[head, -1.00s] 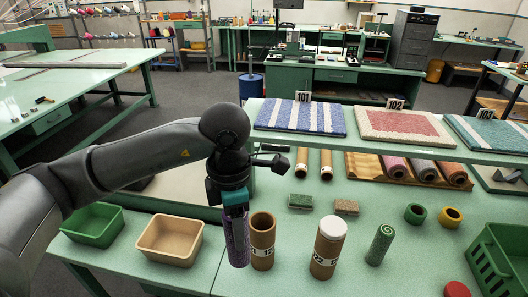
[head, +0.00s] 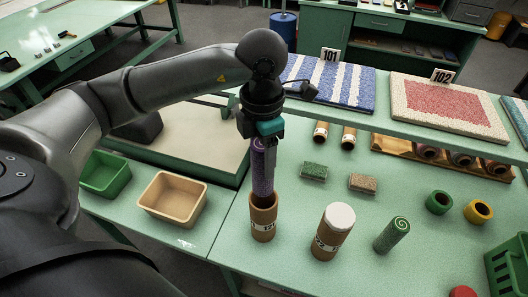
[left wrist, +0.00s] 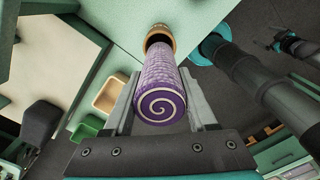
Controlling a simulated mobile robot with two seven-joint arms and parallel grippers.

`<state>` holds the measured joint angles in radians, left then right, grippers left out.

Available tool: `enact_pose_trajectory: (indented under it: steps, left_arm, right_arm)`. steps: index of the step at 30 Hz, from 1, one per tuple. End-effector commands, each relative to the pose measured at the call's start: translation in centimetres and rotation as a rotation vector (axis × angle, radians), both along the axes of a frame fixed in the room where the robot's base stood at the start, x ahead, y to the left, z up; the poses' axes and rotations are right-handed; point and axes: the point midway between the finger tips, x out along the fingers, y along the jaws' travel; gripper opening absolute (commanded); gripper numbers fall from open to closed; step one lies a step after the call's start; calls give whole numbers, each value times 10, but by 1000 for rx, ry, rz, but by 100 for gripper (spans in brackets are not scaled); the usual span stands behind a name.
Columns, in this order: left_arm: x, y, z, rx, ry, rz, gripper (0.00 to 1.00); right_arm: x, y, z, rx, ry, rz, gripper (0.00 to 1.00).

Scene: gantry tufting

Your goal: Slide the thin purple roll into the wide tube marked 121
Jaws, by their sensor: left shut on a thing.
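My left gripper (head: 265,142) is shut on the thin purple roll (head: 263,170) near its top end and holds it upright. The roll's spiral end also shows between the fingers in the left wrist view (left wrist: 160,104). The wide brown tube (head: 263,222) stands on the table right below, with its label partly readable as 12. The roll's lower end is at the tube's mouth, with its tip hidden by the rim; how deep it sits I cannot tell. In the left wrist view the tube's rim (left wrist: 160,30) shows around the roll's far end. My right gripper (left wrist: 284,42) seems to show there, too small to read.
A white-capped brown tube (head: 331,235) and a green roll (head: 392,235) stand to the right. A tan bin (head: 172,198) and a green bin (head: 104,175) stand to the left. A shelf with rug samples (head: 445,103) runs behind. Two small pads lie behind the tubes.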

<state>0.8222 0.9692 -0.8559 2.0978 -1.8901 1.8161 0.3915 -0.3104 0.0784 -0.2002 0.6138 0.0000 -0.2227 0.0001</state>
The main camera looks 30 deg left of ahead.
Motion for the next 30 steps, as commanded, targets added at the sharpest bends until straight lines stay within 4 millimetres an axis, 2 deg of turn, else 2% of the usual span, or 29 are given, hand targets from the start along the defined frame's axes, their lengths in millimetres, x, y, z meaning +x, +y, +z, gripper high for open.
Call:
enact_pose_trajectory:
  steps: [10,30]
  left_arm:
    - [0,0,-23,1,1,0,0]
    - [0,0,-64,0,0,-1,0]
  right_arm:
    - [15,2,-13,3,-25,1,100]
    - [13,1,-50,3,-23,0,100]
